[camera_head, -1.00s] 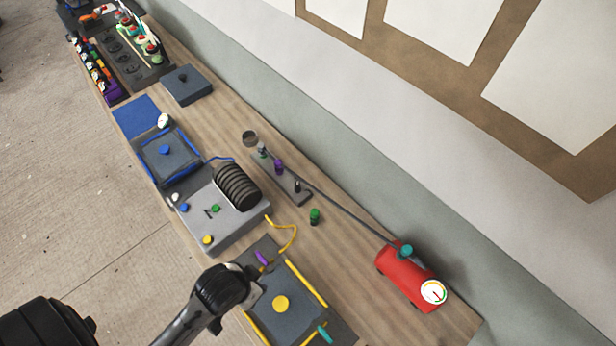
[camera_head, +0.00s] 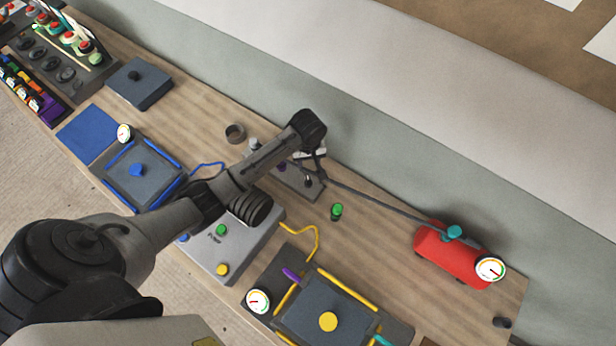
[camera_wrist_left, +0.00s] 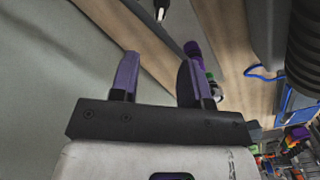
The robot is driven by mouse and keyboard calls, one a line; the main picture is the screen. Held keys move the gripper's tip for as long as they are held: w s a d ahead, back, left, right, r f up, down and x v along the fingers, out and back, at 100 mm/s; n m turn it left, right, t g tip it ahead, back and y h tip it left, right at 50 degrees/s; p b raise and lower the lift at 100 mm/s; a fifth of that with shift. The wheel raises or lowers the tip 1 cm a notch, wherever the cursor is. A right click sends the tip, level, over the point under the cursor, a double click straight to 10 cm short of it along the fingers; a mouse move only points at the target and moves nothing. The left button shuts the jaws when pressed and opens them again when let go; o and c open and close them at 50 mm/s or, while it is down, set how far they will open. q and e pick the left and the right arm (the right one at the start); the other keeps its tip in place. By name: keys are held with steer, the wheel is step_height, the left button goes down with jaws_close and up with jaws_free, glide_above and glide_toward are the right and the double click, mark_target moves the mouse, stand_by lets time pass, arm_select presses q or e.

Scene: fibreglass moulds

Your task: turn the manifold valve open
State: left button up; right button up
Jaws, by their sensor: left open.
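The manifold is a grey bar (camera_head: 312,189) on the bench, joined by a dark hose to a red tank (camera_head: 450,262). A purple valve knob (camera_head: 281,166) and a black-topped one stand on it, partly hidden by my arm. In the left wrist view the black knob (camera_wrist_left: 162,8) is at the top edge and the purple knob (camera_wrist_left: 192,48) is just beyond the right finger. My left gripper (camera_head: 312,158) is over the manifold; in the wrist view its jaws (camera_wrist_left: 157,75) are open, with nothing between them. Contact with a knob cannot be told. My right gripper is not in view.
A green knob (camera_head: 337,211) stands on the bench right of the manifold. A yellow-edged mould (camera_head: 328,300) is in front, a blue-edged one (camera_head: 138,172) to the left. The wall is close behind.

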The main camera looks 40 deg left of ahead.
mark_target(308, 178)
arm_select(q)
step_height(308, 178, down, 13)
steer(key=shift+r+b, duration=0.1)
steer(key=shift+b, duration=0.25)
stand_by(0.3)
steer(key=c, duration=0.7)
